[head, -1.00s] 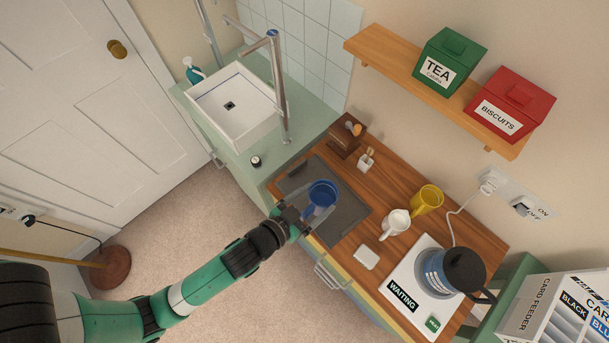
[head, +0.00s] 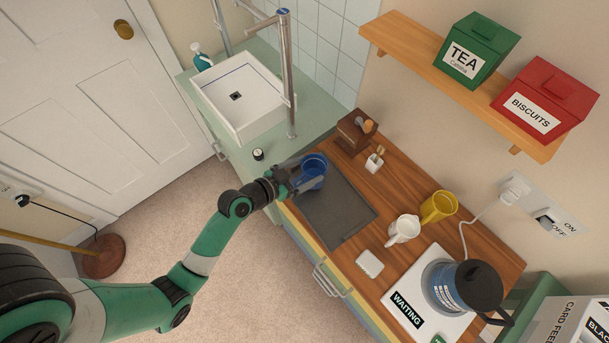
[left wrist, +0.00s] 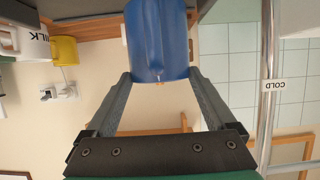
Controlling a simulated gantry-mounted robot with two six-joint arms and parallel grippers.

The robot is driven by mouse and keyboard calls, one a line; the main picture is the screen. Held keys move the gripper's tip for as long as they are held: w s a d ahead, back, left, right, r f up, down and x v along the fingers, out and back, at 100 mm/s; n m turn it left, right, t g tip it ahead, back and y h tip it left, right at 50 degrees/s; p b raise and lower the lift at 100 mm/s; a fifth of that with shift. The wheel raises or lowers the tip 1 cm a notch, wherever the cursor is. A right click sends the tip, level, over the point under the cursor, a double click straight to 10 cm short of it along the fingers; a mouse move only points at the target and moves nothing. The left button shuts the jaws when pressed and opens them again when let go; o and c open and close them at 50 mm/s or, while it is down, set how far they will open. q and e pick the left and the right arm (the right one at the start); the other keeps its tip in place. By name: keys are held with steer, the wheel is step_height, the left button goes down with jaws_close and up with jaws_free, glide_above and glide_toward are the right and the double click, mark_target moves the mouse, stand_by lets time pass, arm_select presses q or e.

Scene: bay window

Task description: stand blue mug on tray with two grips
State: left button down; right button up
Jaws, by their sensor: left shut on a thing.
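The blue mug (head: 313,174) is at the sink-side end of the dark grey tray (head: 345,215), mouth up in the head view. My left gripper (head: 303,178) is shut on the blue mug, its fingers on either side. In the left wrist view the mug (left wrist: 158,40) fills the space between the fingertips (left wrist: 158,74), its upper part cut off by the frame. I cannot tell whether its base touches the tray. My right gripper is not in view.
A wooden block (head: 356,132) and a small white pot (head: 374,163) stand behind the tray. A white jug (head: 403,229), yellow mug (head: 438,206), white dish (head: 369,263) and kettle (head: 465,287) are to the right. The sink (head: 240,97) is left. Most of the tray is bare.

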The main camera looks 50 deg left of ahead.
arm_select(q)
steer(key=shift+w+a+f+b, duration=0.1)
steer(key=shift+a+f+b, duration=0.1)
steer(key=shift+f+b, duration=0.55)
steer(key=shift+a+f+b, duration=0.15)
steer(key=shift+f+b, duration=0.2)
steer(key=shift+f, duration=0.8)
steer(key=shift+f, duration=0.1)
jaws_free()
steer(key=shift+r, duration=0.25)
steer(key=p+v, duration=0.1)
steer(key=v, duration=1.1)
steer(key=shift+f+p, duration=0.2)
steer(key=shift+p, duration=0.2)
